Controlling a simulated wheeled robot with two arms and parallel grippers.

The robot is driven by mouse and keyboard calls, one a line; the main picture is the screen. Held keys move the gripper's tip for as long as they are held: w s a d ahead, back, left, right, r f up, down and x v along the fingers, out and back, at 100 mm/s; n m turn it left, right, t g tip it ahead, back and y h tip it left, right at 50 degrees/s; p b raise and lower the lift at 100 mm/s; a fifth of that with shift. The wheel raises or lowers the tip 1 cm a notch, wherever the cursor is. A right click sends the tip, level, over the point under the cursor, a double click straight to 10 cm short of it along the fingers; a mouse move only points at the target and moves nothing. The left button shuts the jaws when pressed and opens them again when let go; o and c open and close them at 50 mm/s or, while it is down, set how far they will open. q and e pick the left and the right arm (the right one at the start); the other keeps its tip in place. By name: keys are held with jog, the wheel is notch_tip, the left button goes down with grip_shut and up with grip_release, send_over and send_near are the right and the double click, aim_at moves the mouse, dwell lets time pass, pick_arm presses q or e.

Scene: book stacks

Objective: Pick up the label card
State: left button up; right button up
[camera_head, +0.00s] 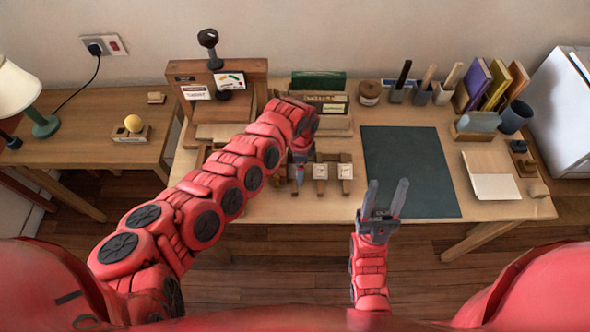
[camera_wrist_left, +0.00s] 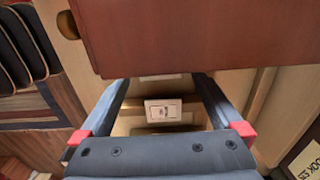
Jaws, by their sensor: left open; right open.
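Small white label cards stand in wooden holders on the desk in the head view, one card (camera_head: 320,171) beside another card (camera_head: 345,171). My left gripper (camera_head: 297,180) points down just left of these cards, partly hidden by its own arm. In the left wrist view my left gripper (camera_wrist_left: 162,84) is open. A white card (camera_wrist_left: 163,111) with a small dark mark shows between its fingers, with no contact visible. I cannot tell which of the cards this is. My right gripper (camera_head: 383,190) is open and empty at the front edge of the desk.
A dark green mat (camera_head: 410,170) lies clear right of the cards. A wooden stand (camera_head: 213,75) with a stamp is behind my left arm. Pen cups and upright books (camera_head: 480,85) fill the back right. A reddish-brown board (camera_wrist_left: 190,35) spans the top of the left wrist view.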

pick_arm(q)
jog(key=c, duration=1.3)
jog(key=shift+r, duration=0.1)
jog(key=shift+r, duration=0.55)
notch_tip(320, 180, up, 2)
jog(key=shift+w+r+b, duration=0.1)
jog(key=shift+b, duration=0.6)
jog(key=s+d+p, duration=0.1)
jog(key=s+p, duration=0.3)
jog(key=s, duration=0.1)
jog(key=s+d+r+p, duration=0.1)
jog(key=s+p, duration=0.4)
jog(key=s+d+p, duration=0.1)
jog(key=s+p, duration=0.4)
jog(key=s, duration=0.1)
jog(key=shift+d+r, duration=0.25)
